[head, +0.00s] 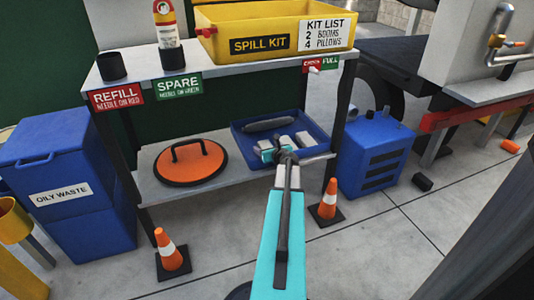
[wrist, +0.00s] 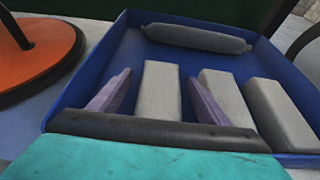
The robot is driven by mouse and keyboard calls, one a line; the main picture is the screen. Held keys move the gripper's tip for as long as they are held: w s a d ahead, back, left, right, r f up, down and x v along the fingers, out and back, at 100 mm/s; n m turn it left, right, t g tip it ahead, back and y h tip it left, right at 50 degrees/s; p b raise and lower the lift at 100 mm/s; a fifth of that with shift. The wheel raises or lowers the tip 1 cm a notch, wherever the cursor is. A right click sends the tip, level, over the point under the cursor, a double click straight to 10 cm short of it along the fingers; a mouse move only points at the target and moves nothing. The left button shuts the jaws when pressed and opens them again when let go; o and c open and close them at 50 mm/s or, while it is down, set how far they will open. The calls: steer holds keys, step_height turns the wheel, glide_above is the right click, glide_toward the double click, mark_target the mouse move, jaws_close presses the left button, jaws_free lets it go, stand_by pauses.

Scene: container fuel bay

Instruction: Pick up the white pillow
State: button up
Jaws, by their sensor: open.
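Several pale grey-white pillows lie side by side in a blue tray (head: 238,141) on the lower shelf. In the wrist view, the leftmost white pillow (wrist: 158,92) lies between the two fingers of my gripper (wrist: 160,79), which is open. One finger is on each side of this pillow, with a visible gap at each; I cannot tell how deep they reach. Two more pillows lie to the right, a middle one (wrist: 228,94) and a right one (wrist: 280,114). In the head view my gripper (head: 284,157) is over the tray's front part and partly hides the pillows.
A grey boom (wrist: 196,38) lies along the tray's back. An orange round lid with a handle (head: 190,163) lies left of the tray. The upper shelf (head: 228,66) with a yellow spill kit bin (head: 280,25) is above. Orange cones (head: 328,200) stand in front.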

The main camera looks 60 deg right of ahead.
mark_target(267, 147)
steer(key=c, duration=1.1)
steer(key=shift+r, duration=0.1)
steer(key=shift+c, duration=0.2)
steer(key=shift+r+p, duration=2.9)
steer(key=shift+r, duration=2)
steer(key=shift+s, duration=0.1)
